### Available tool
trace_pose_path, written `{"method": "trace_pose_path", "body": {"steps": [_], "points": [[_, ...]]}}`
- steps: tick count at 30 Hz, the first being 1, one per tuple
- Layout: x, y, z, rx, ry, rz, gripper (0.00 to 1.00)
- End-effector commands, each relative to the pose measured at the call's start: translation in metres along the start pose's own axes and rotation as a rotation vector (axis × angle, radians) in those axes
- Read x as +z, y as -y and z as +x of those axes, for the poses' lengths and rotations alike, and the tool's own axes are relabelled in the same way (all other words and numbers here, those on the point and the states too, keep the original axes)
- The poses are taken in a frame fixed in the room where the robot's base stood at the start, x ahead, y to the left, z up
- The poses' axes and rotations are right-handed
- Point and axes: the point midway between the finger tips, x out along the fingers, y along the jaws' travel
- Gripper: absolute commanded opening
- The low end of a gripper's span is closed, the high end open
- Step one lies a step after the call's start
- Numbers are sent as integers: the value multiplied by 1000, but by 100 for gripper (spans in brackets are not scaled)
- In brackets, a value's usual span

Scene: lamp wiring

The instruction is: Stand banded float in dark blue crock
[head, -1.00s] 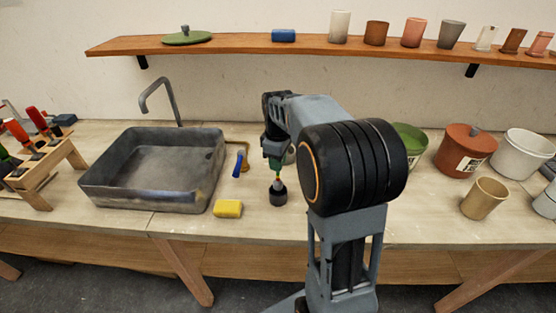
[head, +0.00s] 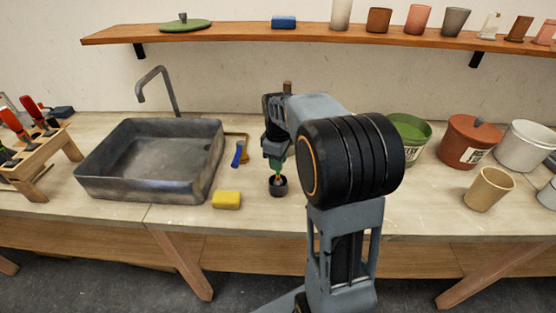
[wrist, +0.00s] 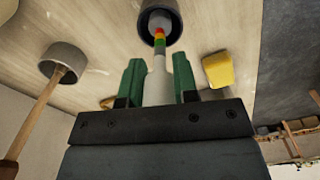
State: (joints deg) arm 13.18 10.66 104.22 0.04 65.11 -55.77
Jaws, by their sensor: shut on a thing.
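The banded float (wrist: 159,70) is a pale rod with red, orange, yellow and green bands. My gripper (wrist: 157,80), with green fingers, is shut on its pale upper part; the gripper also shows in the head view (head: 276,162). The dark blue crock (head: 278,188), which looks nearly black, stands on the bench directly below. In the wrist view the float's lower end lies within the mouth of the crock (wrist: 174,8). Whether it touches the bottom is hidden. The float looks roughly upright in the head view.
A yellow sponge (head: 227,200) and a blue-handled tool (head: 238,154) lie left of the crock, beside the grey sink (head: 130,188). A grey pot (wrist: 65,60) holding a wooden-handled tool stands nearby in the wrist view. Green (head: 412,134) and terracotta (head: 466,142) pots stand right.

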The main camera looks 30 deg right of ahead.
Motion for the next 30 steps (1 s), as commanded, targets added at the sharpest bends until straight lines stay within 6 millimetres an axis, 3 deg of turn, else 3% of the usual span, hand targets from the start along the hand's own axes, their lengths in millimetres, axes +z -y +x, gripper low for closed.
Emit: {"method": "trace_pose_path", "body": {"steps": [29,30], "points": [[0,0,13,0,0,0,0],[0,0,12,1,0,0,31]]}}
